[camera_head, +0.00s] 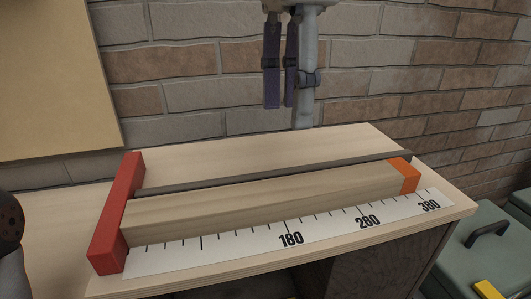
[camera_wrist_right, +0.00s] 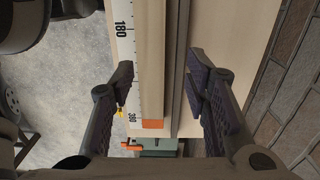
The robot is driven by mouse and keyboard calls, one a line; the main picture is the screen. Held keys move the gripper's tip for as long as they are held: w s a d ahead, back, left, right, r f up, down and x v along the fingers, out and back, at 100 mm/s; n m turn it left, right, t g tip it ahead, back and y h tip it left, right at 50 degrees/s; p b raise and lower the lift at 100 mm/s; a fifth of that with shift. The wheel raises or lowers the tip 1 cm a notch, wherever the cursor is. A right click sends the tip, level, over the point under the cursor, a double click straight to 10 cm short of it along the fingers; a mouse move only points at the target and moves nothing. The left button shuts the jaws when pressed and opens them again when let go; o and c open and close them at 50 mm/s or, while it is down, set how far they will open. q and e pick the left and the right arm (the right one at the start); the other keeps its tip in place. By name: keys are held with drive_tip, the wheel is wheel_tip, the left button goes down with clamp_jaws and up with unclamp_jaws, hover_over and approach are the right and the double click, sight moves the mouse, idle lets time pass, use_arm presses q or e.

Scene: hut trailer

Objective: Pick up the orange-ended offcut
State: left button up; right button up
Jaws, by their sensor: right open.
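The offcut (camera_head: 260,198) is a long pale wooden bar with an orange right end (camera_head: 405,174). It lies flat on the bench, with its left end at a red block (camera_head: 116,213). My right gripper (camera_head: 281,104) points down above and behind the bar, open and empty. In the right wrist view, its fingers (camera_wrist_right: 160,82) appear spread on either side of the offcut (camera_wrist_right: 150,65), with the orange end (camera_wrist_right: 153,124) farther down. My left gripper is out of view.
A printed scale (camera_head: 330,227) runs along the bar's front side. A dark rail (camera_head: 275,173) runs behind it. The bench (camera_head: 255,153) is bare behind the rail, with a brick wall (camera_head: 370,90) beyond. A green-grey case (camera_head: 480,250) is at lower right.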

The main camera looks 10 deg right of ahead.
sight(286, 187)
drive_tip(key=f, duration=0.1)
drive_tip(key=s+f, duration=0.2)
drive_tip(key=f, duration=0.7)
drive_tip(key=shift+a+f, duration=0.25)
drive_tip(key=shift+f, duration=0.1)
drive_tip(key=shift+w+f, duration=0.15)
drive_tip(key=shift+f, duration=0.3)
drive_tip(key=shift+r, duration=0.1)
clamp_jaws()
